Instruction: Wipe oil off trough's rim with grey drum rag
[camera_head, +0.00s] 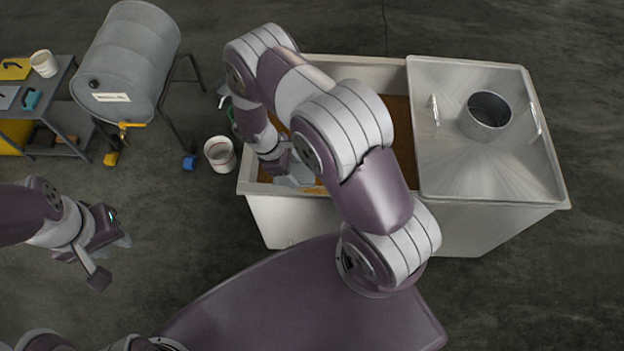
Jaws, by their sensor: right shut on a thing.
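The trough (300,220) is a pale metal tank with brown contents (396,112) in its open left part. My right arm reaches over it and hides much of the opening and part of the near rim. My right gripper (284,172) is low at the near left of the opening, just inside the near rim. It is shut on a small pale grey thing (297,178), which looks like the rag but is mostly hidden. A yellowish patch shows beside it; I cannot tell if it is oil on the rim. My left gripper (112,259) is open and empty over the floor at left.
A grey drum (133,52) lies on a stand with a yellow tap. A white bucket (220,154) stands by the trough's left end. A cart (62,135) with a white cup (44,63) is at far left. A metal lid (480,160) with a round collar covers the trough's right part.

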